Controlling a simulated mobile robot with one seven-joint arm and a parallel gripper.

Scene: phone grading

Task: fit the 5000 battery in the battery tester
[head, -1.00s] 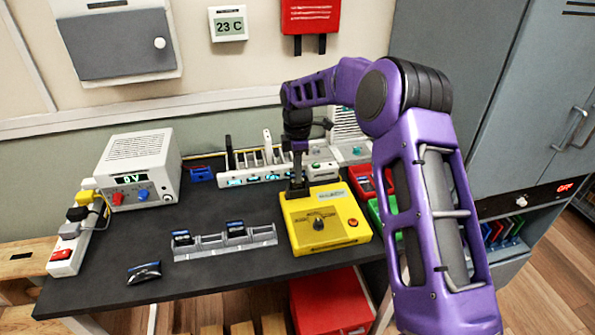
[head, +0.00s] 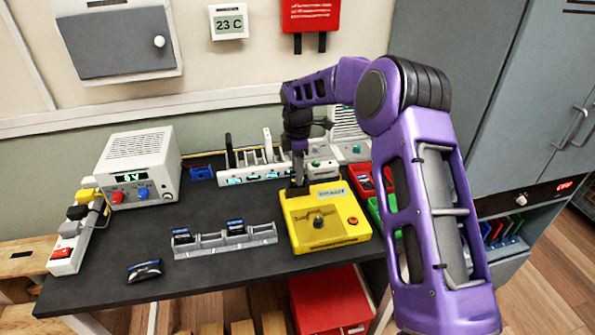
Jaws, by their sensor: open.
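Dark batteries with blue tops sit in a grey slotted rack (head: 208,247): one at its left end (head: 182,237) and one right of its middle (head: 236,227). Another dark, blue-edged piece (head: 145,270) lies on the table in front. Their markings are too small to read, so I cannot tell which is the 5000. A grey-white box (head: 140,170) with a lit volt display and red and blue knobs stands at the back left; I cannot tell whether it is the battery tester. My gripper (head: 298,188) is open, low at the back left corner of the yellow box; its fingertips show poorly.
The yellow box (head: 328,232) has a dark knob and a red button. Behind it stands a white rack (head: 258,177) with upright pieces. Red (head: 363,180) and green bins are partly behind my arm. A power strip (head: 68,250) lies far left. The table's left middle is clear.

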